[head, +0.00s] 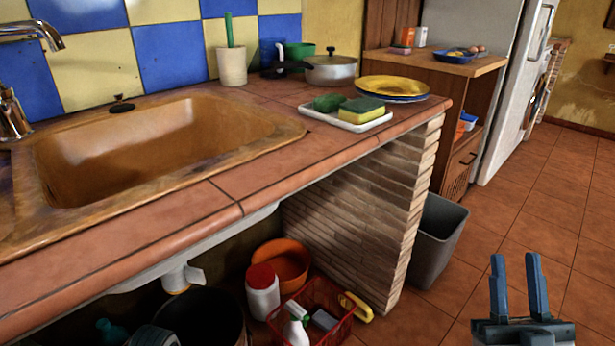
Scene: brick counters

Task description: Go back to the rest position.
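My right gripper (515,258) shows at the lower right, its two blue fingers pointing up. The fingers are apart with nothing between them, and floor tiles show through the gap. It is to the right of the brick counter and the grey bin, clear of both in the picture. At the bottom edge on the left, a dark grey piece (153,337) shows that may be part of my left gripper. Its fingers cannot be made out.
The tiled counter (270,168) holds a sink (250,124), a white tray (310,112) with sponges, stacked plates (393,84) and a pot (331,70). A red basket (343,330) and grey bin (437,240) stand below. The floor at right is clear.

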